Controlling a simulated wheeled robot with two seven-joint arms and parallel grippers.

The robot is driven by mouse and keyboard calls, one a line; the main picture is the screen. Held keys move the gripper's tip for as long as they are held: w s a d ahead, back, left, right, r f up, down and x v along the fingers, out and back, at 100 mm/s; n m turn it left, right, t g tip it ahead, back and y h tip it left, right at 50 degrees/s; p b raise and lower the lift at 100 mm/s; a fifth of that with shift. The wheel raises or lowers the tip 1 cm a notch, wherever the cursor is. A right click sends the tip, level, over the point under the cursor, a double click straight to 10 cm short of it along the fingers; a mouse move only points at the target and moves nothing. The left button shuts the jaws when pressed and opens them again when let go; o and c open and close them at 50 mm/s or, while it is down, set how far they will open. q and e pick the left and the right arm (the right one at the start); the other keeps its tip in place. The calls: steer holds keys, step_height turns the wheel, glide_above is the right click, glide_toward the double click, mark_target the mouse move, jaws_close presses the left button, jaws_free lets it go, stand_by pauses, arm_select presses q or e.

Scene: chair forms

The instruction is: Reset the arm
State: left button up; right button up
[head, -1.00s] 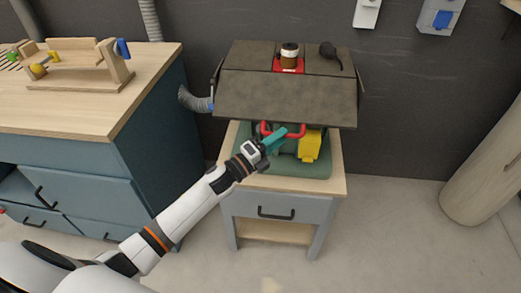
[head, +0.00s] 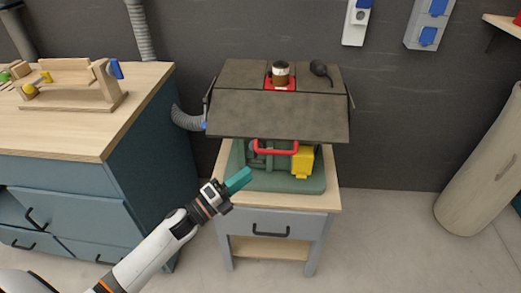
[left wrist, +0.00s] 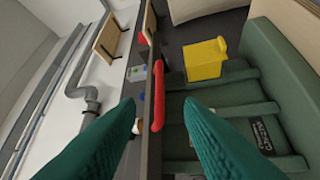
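My left gripper (head: 238,180) is in front of the machine, left of and below its red handle (head: 276,147). In the head view its teal fingers look close together. In the left wrist view the two teal fingers (left wrist: 158,112) stand apart with nothing held between them. The red handle (left wrist: 158,95) shows beyond the gap. My left arm comes in from the lower left, partly stretched out. My right gripper is in neither view.
The machine has a dark flat top (head: 275,115), a green base (head: 315,180) and a yellow box (head: 302,161). It stands on a small grey cabinet (head: 270,222). A wooden-topped workbench (head: 100,140) is at left. A beige cylinder (head: 480,180) stands at right.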

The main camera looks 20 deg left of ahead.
arm_select(q)
steer(key=s+a+f+n+g+y+p, duration=0.1)
steer(key=s+a+f+n+g+y, duration=0.3)
steer(key=f, duration=0.6)
steer(key=s+d+f+n+y+p, duration=0.1)
steer(key=s+f+n+y+p, duration=0.15)
steer(key=f+n, duration=0.5)
steer(key=s+a+f+n+g+y+p, duration=0.1)
steer(key=s+a+f+n+g+y, duration=0.2)
steer(key=f, duration=0.9)
steer(key=s+d+f+n+g+p, duration=0.1)
steer(key=s+f, duration=0.4)
steer(key=s, duration=0.6)
steer(key=s+d+f+n+g, duration=0.3)
steer(key=s+f+n+g, duration=0.2)
steer(key=s, duration=0.7)
steer(key=s+d+f+n+g+y+p, duration=0.1)
steer(key=s+d+f+n+g, duration=0.1)
steer(key=s, duration=0.9)
step_height(320, 180, down, 4)
steer(key=shift+s+r+n+g+p, duration=0.2)
steer(key=shift+n+g+p, duration=0.1)
steer(key=shift+n+g, duration=0.6)
steer(key=shift+d, duration=0.1)
